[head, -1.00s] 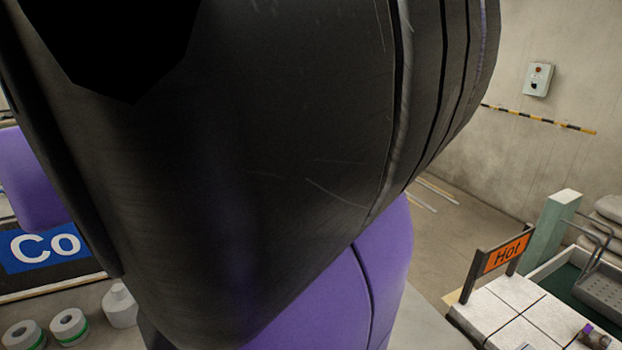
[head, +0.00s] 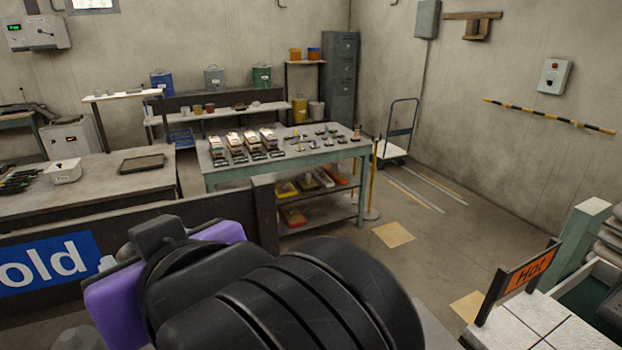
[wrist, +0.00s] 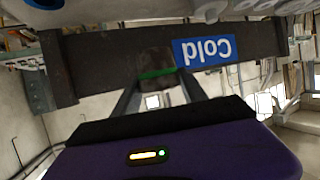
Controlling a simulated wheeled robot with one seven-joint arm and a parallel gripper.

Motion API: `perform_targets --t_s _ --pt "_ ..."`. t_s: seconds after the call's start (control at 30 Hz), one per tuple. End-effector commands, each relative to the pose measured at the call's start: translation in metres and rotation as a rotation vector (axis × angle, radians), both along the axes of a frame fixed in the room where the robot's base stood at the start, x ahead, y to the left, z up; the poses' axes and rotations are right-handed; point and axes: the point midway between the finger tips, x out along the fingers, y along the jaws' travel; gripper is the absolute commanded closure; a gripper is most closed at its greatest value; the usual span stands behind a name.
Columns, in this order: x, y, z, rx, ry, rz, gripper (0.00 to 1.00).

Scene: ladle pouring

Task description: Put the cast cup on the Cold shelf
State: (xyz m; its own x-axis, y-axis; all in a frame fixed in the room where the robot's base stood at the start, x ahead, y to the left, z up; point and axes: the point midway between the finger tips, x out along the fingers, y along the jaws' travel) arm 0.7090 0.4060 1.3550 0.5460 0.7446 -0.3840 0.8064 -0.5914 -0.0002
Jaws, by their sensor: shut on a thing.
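In the wrist view my gripper (wrist: 158,86) is shut on a dark cup (wrist: 157,62) with a green band, which I take to be the cast cup. It is held in front of the dark board with the blue Cold sign (wrist: 204,50), which shows upside down there. I cannot tell how far the cup is from the board or whether it touches anything. In the head view the Cold sign (head: 47,265) is at the left, partly cut off. My arm fills the lower middle and hides the fingers, the cup and most of the shelf there.
The orange Hot sign (head: 528,272) stands on a pale tiled top (head: 560,332) at the lower right. Behind the Cold board, a green table (head: 290,158) holds several small items. Pale round objects (wrist: 212,10) show along the wrist view's top edge.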

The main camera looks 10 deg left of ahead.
Motion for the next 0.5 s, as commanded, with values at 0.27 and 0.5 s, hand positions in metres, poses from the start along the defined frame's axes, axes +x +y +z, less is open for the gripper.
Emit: perform_targets --t_s 0.27,0.5 --pt "-0.001 0.0 -0.044 -0.001 0.003 0.001 0.93" --pt "-0.001 0.0 -0.064 -0.001 0.003 0.001 0.93"
